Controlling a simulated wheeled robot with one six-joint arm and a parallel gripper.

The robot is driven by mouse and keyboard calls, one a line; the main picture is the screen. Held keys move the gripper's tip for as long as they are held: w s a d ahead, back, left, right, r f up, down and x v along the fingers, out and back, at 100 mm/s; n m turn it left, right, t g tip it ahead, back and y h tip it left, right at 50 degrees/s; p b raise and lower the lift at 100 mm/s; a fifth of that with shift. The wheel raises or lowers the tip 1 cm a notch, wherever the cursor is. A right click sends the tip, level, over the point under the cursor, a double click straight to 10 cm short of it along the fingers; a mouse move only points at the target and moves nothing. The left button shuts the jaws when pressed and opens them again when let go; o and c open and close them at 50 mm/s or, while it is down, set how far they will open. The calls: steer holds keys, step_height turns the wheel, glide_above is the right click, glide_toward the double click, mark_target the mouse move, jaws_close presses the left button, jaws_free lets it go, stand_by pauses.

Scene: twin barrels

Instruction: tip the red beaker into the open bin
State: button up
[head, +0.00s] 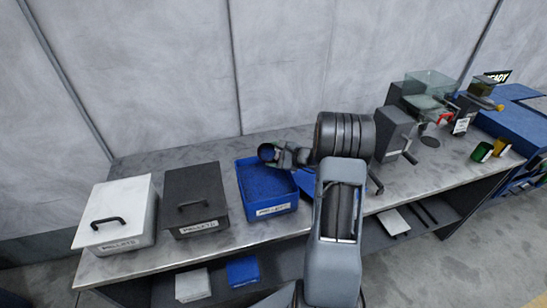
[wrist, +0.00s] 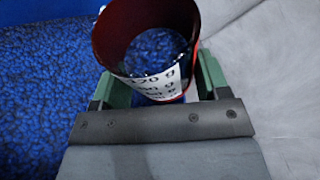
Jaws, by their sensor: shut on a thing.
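The red beaker (wrist: 120,32) is held between the green-sided fingers of my gripper (wrist: 157,84) in the wrist view, with a white label marked in grams facing the camera. Its round mouth shows blue grains inside or beyond it; I cannot tell which. In the head view the beaker (head: 267,152) is small and tilted, held by my gripper (head: 277,155) above the back part of the open bin (head: 277,210). This bin is a blue, labelled box with blue grains inside.
A white lidded bin (head: 117,213) and a dark grey lidded bin (head: 195,199) stand left of the open bin. My arm hides part of the bench.

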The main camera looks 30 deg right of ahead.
steer(key=shift+r+n+t+b, duration=0.2)
steer(key=shift+n+t+b, duration=0.1)
steer(key=shift+n+b, duration=0.1)
steer(key=shift+r+n+t+b, duration=0.3)
steer(key=shift+r+n+b, duration=0.1)
steer(key=shift+n+b, duration=0.2)
steer(key=shift+r+n+t+b, duration=0.7)
steer(key=shift+r+n+b, duration=0.15)
steer(key=shift+n+b, duration=0.45)
steer(key=shift+s+a+r+n+t+b, duration=0.2)
steer(key=shift+r+n+t+b, duration=0.5)
steer(key=shift+b, duration=2.25)
steer(key=shift+s+a+r+n+t+b, duration=0.25)
steer(key=shift+n+b, duration=0.85)
steer(key=shift+b, duration=1.8)
steer(key=shift+r+n+b, duration=0.3)
steer(key=shift+n+b, duration=0.3)
steer(key=shift+b, duration=1.25)
steer(key=shift+s+b, duration=0.1)
steer(key=shift+b, duration=0.3)
steer(key=shift+c, duration=0.5)
steer(key=shift+s+a+r+n+t+y+b, duration=0.1)
steer(key=shift+r+n+t+y+b, duration=0.2)
steer(key=shift+b, duration=0.5)
steer(key=shift+s+a+f+n+g+y+b, duration=0.1)
steer(key=shift+n+b, duration=0.3)
steer(key=shift+b, duration=0.4)
